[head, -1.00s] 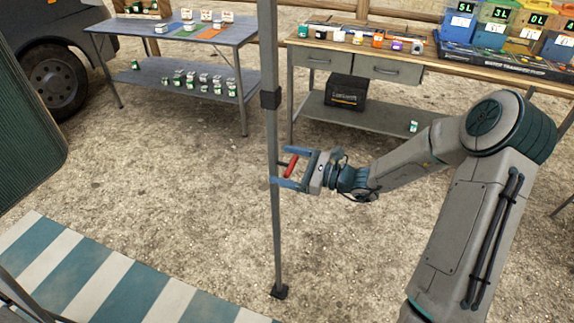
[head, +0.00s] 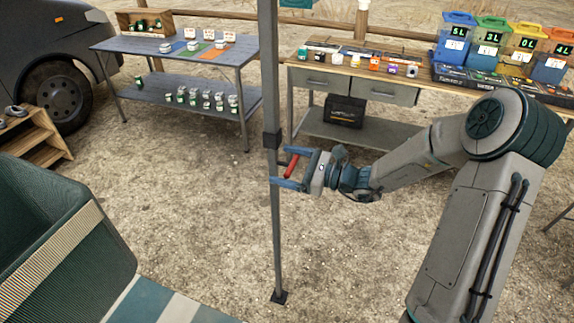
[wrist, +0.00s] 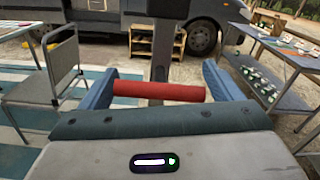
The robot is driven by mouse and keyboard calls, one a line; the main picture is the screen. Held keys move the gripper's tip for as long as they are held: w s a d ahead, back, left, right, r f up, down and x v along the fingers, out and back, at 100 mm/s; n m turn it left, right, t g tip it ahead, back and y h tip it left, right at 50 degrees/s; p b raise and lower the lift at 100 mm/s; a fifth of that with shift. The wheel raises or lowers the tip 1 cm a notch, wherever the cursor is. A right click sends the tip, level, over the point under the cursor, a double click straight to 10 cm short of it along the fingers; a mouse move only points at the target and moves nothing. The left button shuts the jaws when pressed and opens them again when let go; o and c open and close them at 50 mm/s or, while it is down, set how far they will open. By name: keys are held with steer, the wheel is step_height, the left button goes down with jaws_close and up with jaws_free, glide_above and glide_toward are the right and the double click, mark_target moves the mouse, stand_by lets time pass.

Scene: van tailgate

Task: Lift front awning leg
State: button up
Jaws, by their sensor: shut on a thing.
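The front awning leg (head: 275,225) is a grey metal pole. It stands upright in the middle of the head view, with a dark foot (head: 279,297) on the ground and a dark collar (head: 272,140) higher up. A red handle (head: 291,166) sits at the leg, a little below the collar. My gripper (head: 284,167) has its blue fingers on either side of the handle and is shut on it. In the wrist view the red handle (wrist: 158,90) lies level between the fingers, with the leg behind it.
Two tables, one with colored mats (head: 178,62) and one with drawers (head: 350,85), stand at the back. Gravel around the foot is clear.

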steer(key=shift+w+r, duration=0.1)
steer(key=shift+r, duration=0.2)
steer(key=o, duration=1.2)
steer(key=shift+o, duration=0.2)
steer(key=shift+d+f, duration=0.1)
steer(key=shift+d, duration=0.25)
steer(key=v, duration=1.3)
steer(key=shift+b, duration=0.4)
